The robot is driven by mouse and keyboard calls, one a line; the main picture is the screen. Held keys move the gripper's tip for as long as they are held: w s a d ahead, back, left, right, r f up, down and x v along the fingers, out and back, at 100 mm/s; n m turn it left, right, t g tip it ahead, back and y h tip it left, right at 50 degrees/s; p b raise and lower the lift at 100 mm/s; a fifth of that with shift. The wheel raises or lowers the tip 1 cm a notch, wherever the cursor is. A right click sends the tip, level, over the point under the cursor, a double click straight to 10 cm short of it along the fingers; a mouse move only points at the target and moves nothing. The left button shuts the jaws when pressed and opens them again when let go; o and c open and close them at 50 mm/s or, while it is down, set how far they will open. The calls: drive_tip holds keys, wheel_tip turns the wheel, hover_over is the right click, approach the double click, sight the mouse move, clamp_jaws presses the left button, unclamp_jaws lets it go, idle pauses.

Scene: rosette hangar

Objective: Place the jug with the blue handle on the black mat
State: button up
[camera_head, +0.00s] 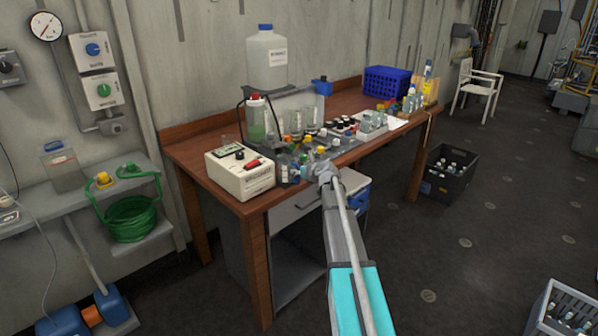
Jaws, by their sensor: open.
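I cannot make out for certain which vessel is the jug with the blue handle. A small blue item (321,85) stands at the back of the wooden bench, beside a pale box. A clear container with a bluish top (64,168) stands on the grey shelf at the left. I cannot pick out the black mat among the crowded items. My gripper (322,168) is at the bench's front edge, near small bottles, small in view, open, with nothing visibly held.
The wooden bench (352,95) is crowded with bottles, a white instrument (240,173), jars and a blue basket (387,83). A green hose coil (130,217) hangs at the left. A black crate (451,172) stands on the floor right of the bench. Open floor lies beyond.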

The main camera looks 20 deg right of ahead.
drive_tip(key=shift+s+r, duration=0.15)
drive_tip(key=p+v, duration=0.4)
drive_tip(key=v, duration=0.7)
drive_tip(key=shift+s+r+p, duration=0.2)
drive_tip(key=shift+s+p, duration=0.1)
drive_tip(key=shift+p, duration=0.1)
idle(0.3)
drive_tip(key=s+a+f+n+g+y, duration=0.1)
drive_tip(key=s+a+f+n+g, duration=0.15)
drive_tip(key=a+n, duration=0.35)
drive_tip(key=s+a+f+n+g, duration=0.25)
drive_tip(key=s+a+n, duration=0.2)
drive_tip(key=a, duration=0.25)
drive_tip(key=s+a+f+n+g+y, duration=0.1)
drive_tip(key=s+a+f+n+g, duration=0.15)
drive_tip(key=a+n, duration=0.4)
drive_tip(key=s+a+f+n+g+h, duration=0.2)
drive_tip(key=s+a+n+g, duration=0.1)
drive_tip(key=s+n, duration=0.5)
drive_tip(key=s+a+f+n+g+h, duration=0.2)
drive_tip(key=s+a+n, duration=0.3)
drive_tip(key=s+n, duration=0.3)
drive_tip(key=shift+s+n+g, duration=0.4)
drive_tip(key=shift+n+g, duration=0.05)
drive_tip(key=shift+n, duration=0.15)
